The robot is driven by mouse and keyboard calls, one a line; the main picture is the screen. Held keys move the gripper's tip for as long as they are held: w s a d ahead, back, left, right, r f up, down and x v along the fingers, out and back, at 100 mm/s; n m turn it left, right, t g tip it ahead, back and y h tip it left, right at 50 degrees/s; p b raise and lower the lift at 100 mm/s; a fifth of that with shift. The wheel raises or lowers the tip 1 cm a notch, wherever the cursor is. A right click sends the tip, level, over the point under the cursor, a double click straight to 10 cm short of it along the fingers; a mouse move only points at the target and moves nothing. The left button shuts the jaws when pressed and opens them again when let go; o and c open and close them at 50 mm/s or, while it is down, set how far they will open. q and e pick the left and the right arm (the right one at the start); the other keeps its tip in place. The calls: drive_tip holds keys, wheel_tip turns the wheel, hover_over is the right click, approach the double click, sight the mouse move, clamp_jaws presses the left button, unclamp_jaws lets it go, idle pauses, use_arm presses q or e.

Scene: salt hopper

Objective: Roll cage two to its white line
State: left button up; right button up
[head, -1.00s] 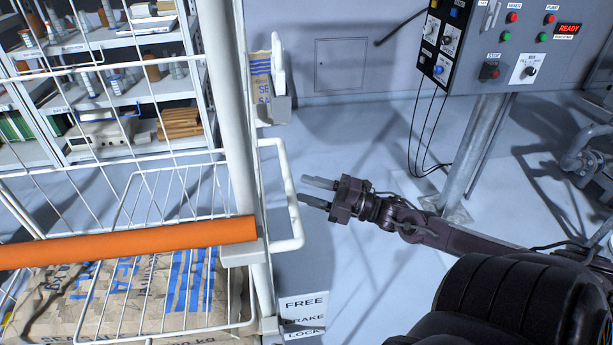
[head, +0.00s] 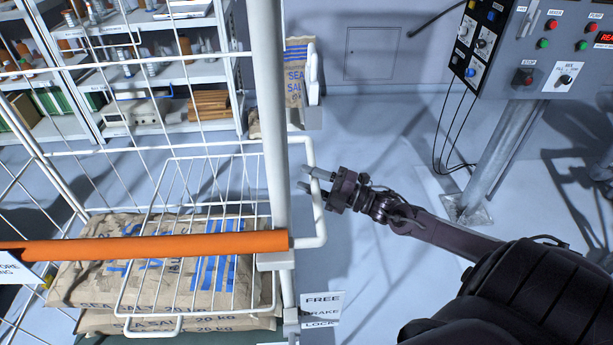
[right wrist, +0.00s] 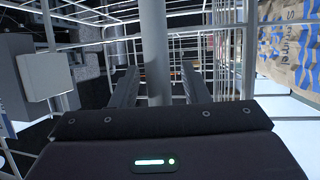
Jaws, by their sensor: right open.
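A white wire roll cage (head: 278,120) fills the left of the head view, with an orange bar (head: 150,245) across its near side and sea salt sacks (head: 190,275) inside. No number shows on it. A white loop handle (head: 321,225) sticks out from its right side. My right gripper (head: 311,180) is open at this loop, its fingers pointing left. In the right wrist view an upright grey-white bar (right wrist: 155,50) stands between the open fingers (right wrist: 160,88); I cannot tell whether it touches them. No white floor line shows. My left gripper is not in view.
A sign reading FREE, BRAKE, LOCK (head: 321,310) sits low at the cage's right corner. A control panel (head: 540,45) on a post (head: 500,160) stands at the right. Shelves (head: 165,100) stand behind the cage. Floor between cage and panel post is clear.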

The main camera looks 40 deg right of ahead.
drive_tip(key=shift+w+a+r, duration=0.1)
drive_tip(key=shift+w+a, duration=0.2)
drive_tip(key=shift+w, duration=0.15)
clamp_jaws()
drive_tip(key=shift+a, duration=0.1)
drive_tip(key=shift+w+a, duration=0.2)
drive_tip(key=shift+a, duration=0.3)
unclamp_jaws()
drive_tip(key=shift+w+a, duration=0.2)
drive_tip(key=shift+d, duration=0.1)
